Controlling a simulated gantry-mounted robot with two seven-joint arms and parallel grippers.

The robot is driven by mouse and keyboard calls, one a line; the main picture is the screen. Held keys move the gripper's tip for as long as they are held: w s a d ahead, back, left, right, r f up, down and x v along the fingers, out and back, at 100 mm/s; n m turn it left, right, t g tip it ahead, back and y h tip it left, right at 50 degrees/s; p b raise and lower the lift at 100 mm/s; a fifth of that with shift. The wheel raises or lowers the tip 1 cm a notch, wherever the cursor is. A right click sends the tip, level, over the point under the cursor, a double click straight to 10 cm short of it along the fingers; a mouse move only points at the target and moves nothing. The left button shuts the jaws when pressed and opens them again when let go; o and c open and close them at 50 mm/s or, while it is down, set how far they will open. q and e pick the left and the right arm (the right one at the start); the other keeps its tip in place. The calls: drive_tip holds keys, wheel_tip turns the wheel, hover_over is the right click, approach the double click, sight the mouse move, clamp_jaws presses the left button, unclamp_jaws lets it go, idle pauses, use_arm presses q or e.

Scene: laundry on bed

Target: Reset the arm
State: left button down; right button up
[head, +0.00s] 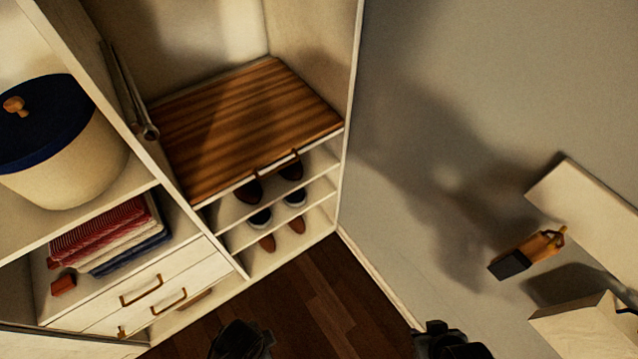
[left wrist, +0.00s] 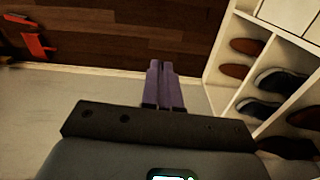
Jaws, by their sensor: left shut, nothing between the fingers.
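My left gripper (left wrist: 161,68) shows in the left wrist view with its two purple fingers together, shut and empty. It points toward the dark wood floor, beside the shoe shelves, and touches nothing that I can see. In the head view a dark part of my left arm (head: 240,341) shows at the bottom edge, over the floor. A dark part of my right arm (head: 447,342) shows at the bottom, near the wall. The right fingers cannot be made out.
A wardrobe has shoe shelves (head: 327,190), a wooden board (head: 245,120), folded clothes (head: 105,235), drawers (head: 150,290) and a lidded basket (head: 75,165). A wall shelf (head: 590,215) and a bottle-like object (head: 527,255) are right. A red object (left wrist: 30,40) lies upper left. Open floor (head: 310,305) is between.

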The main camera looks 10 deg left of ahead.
use_arm(q)
drive_tip(key=w+a+r+n+t, duration=0.4)
drive_tip(key=w+a+r+n, duration=0.2)
drive_tip(key=a+r+n, duration=0.3)
wheel_tip(320, 180, up, 15)
drive_tip(key=d+p, duration=0.1)
drive_tip(key=p, duration=1.3)
drive_tip(key=shift+s+d+f, duration=0.15)
drive_tip(key=shift+s+d, duration=0.15)
drive_tip(key=shift+d, duration=0.05)
